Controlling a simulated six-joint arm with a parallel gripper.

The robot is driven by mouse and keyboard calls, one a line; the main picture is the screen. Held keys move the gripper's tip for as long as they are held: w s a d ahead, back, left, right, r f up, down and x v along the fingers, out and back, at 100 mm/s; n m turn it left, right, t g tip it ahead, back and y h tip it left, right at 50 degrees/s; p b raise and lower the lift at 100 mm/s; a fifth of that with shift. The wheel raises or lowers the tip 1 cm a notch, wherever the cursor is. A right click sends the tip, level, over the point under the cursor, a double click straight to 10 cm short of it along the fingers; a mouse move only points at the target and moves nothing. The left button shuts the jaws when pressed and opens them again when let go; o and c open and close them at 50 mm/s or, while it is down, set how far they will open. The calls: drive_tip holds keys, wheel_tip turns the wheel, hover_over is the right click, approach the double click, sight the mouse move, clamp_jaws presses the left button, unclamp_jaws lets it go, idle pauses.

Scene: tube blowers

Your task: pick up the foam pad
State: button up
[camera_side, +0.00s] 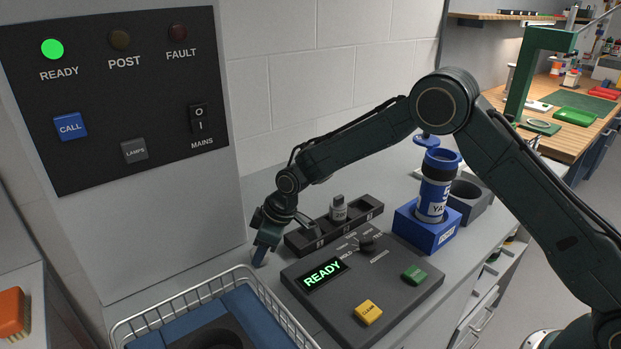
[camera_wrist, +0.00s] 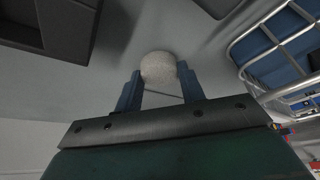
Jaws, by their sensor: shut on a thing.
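The foam pad (camera_wrist: 158,67) is a round, pale grey, speckled piece in the wrist view. It sits between the two blue fingertips of my gripper (camera_wrist: 160,88), which is shut on it. In the side view my gripper (camera_side: 262,252) points down at the grey counter, left of the control box and behind the wire basket. The pad cannot be made out there, hidden by the fingers. I cannot tell whether it touches the counter.
A wire basket (camera_side: 200,297) with blue lining stands in front. A control box (camera_side: 375,285) showing READY and a dark rack (camera_side: 310,238) with one grey-capped piece (camera_side: 338,210) are to the right. A blue holder (camera_side: 425,232) carries a blue canister (camera_side: 434,190). A panel cabinet (camera_side: 115,90) rises behind left.

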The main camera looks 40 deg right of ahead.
wheel_tip(320, 180, up, 20)
drive_tip(key=shift+f, duration=0.25)
idle(0.3)
idle(0.5)
